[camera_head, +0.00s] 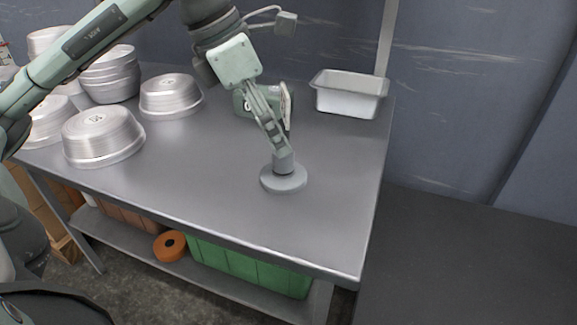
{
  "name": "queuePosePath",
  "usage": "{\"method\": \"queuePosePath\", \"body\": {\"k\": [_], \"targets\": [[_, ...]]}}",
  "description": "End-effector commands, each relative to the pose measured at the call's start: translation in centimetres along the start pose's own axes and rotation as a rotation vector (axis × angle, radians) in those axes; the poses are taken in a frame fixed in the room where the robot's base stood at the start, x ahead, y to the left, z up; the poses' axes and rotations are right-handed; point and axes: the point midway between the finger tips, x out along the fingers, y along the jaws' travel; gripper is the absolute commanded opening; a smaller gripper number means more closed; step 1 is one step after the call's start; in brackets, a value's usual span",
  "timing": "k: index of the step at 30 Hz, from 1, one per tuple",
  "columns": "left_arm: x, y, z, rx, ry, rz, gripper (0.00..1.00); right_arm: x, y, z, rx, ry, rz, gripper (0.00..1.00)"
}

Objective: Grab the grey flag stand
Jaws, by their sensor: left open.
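The grey flag stand (284,181) stands upright on the metal table, right of its middle. It has a round flat base and a short post. My left gripper (280,146) points down at the stand from above. It is open, with its fingertips at the top of the post. The fingers are seen nearly edge-on and overlap, so I cannot tell whether they touch the post. My right gripper is not in view.
Several silver pans (97,134) stand upside down or stacked at the table's left. A green and white object (287,105) is behind my gripper. A white metal tray (347,100) stands at the back right. The table (215,195) is clear in front.

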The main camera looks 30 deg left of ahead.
Motion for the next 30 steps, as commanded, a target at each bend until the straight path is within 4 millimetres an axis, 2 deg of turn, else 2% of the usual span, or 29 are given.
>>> {"method": "queuePosePath", "body": {"k": [10, 14, 20, 30], "targets": [[4.9, -0.4, -0.4, 0.001, 0.001, -0.007, 0.57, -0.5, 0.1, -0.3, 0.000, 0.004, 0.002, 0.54], [5.6, -0.3, -0.3, 0.001, -0.001, -0.004, 0.57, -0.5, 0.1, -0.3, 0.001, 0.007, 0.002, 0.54], [5.6, -0.3, -0.3, 0.001, -0.002, -0.003, 0.57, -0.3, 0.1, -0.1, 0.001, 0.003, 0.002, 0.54], [5.6, -0.3, -0.3, 0.001, -0.001, -0.003, 0.16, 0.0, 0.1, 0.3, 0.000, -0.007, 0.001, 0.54]]}}
